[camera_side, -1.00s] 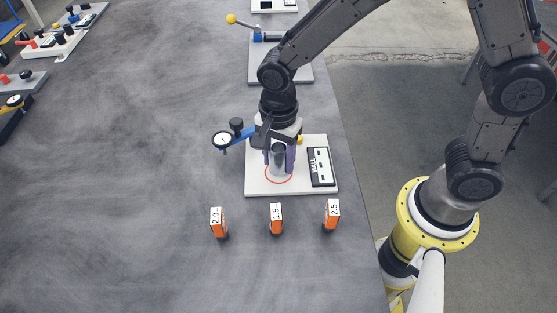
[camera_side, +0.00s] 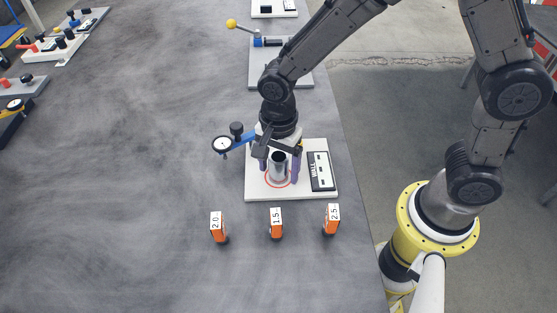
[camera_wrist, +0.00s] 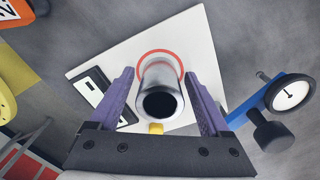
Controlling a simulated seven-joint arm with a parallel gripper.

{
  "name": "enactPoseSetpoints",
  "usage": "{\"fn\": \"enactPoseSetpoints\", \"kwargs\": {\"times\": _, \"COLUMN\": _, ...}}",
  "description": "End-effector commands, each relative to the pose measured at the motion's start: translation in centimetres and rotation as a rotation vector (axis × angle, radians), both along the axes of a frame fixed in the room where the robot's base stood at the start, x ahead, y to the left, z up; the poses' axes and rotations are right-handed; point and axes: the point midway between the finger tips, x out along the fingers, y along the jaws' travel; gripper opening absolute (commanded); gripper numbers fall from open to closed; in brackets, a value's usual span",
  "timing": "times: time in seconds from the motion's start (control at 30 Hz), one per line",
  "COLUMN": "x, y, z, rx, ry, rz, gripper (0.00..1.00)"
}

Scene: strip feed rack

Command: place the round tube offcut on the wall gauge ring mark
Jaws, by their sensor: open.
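The round tube offcut (camera_side: 278,168) is a short silver tube standing upright on the white wall gauge plate (camera_side: 256,187). Its base is inside the red ring mark (camera_side: 269,185), whose near edge shows in the side view. The wrist view looks down on the tube (camera_wrist: 158,85) and its dark bore, with the red ring (camera_wrist: 142,55) showing around its far end. My gripper (camera_side: 279,176) is open, its purple fingers on either side of the tube. In the wrist view, gaps show between the tube and the fingers of my gripper (camera_wrist: 160,100).
A dial gauge (camera_side: 223,144) on a blue arm stands at the plate's left, close to my gripper. A black label block marked WALL (camera_side: 321,171) lies on the plate's right. Orange blocks marked 2.0 (camera_side: 217,225), 1.5 (camera_side: 276,219) and 2.5 (camera_side: 332,218) stand in front.

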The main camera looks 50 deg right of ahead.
Motion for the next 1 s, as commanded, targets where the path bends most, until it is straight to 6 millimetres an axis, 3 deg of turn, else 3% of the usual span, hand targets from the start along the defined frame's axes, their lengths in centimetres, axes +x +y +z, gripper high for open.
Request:
{"fn": "enactPoseSetpoints", "kwargs": {"times": 0.17, "x": 0.1, "y": 0.1, "z": 1.7, "rx": 0.003, "ry": -0.006, "rz": 0.0, "gripper": 0.81}}
{"fn": "enactPoseSetpoints", "kwargs": {"times": 0.6, "x": 0.1, "y": 0.0, "z": 10.1, "rx": 0.002, "ry": -0.005, "rz": 0.0, "gripper": 0.81}}
{"fn": "enactPoseSetpoints", "kwargs": {"times": 0.8, "x": 0.0, "y": 0.0, "z": 12.0, "rx": 0.001, "ry": -0.002, "rz": 0.0, "gripper": 0.81}}
{"fn": "enactPoseSetpoints", "kwargs": {"times": 1.0, "x": 0.0, "y": -0.1, "z": 12.4, "rx": 0.002, "ry": -0.004, "rz": 0.005, "gripper": 0.81}}
